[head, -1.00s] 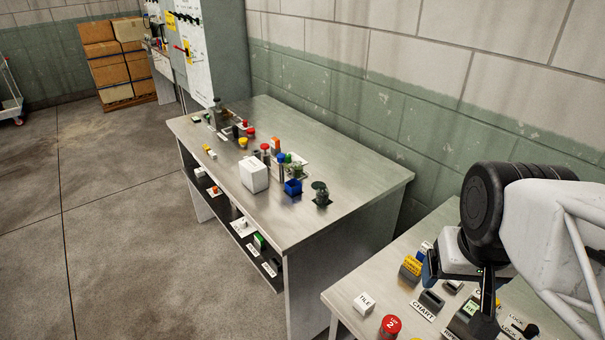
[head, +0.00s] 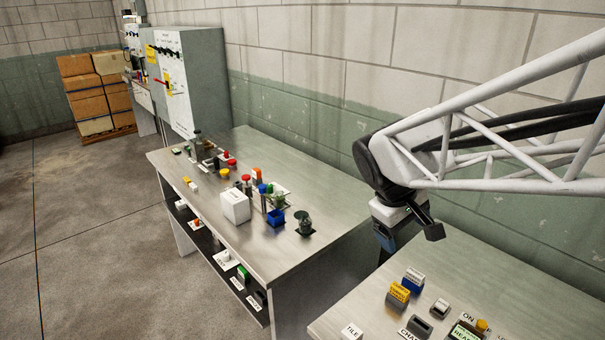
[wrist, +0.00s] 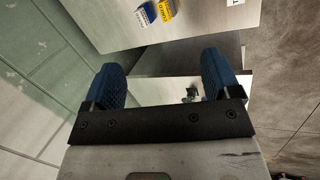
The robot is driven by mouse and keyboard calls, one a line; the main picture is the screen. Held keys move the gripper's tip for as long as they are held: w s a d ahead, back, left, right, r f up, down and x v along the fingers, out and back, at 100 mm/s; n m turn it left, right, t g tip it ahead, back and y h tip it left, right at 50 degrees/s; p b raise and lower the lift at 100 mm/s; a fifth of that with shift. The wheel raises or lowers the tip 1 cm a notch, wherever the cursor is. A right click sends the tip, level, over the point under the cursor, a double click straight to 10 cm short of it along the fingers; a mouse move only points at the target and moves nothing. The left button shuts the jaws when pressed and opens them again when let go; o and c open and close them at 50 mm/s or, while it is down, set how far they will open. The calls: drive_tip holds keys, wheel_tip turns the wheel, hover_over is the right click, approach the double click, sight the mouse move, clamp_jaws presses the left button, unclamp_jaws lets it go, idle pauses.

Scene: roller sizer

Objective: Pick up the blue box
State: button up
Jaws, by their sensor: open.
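A block wall (head: 340,100) runs behind.

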drive_tip(key=w+a+f+n+h, duration=0.1)
drive_tip(key=w+a+f+n, duration=0.15)
drive_tip(key=w, duration=0.45)
drive_tip(key=w+a+f+n+h, duration=0.1)
drive_tip(key=w+a+n+h, duration=0.1)
drive_tip(key=w+a+n, duration=0.3)
drive_tip(key=n+t+h, duration=0.3)
drive_tip(key=n+t, duration=0.5)
drive_tip(key=n, duration=0.5)
approach(270, 218)
drive_tip(key=x, duration=0.2)
drive_tip(key=shift+w+d+r, duration=0.1)
drive_tip(key=shift+w+d, duration=0.15)
drive_tip(key=shift+d, duration=0.05)
drive_tip(key=shift+x, duration=1.35)
drive_tip(key=shift+x, duration=2.65)
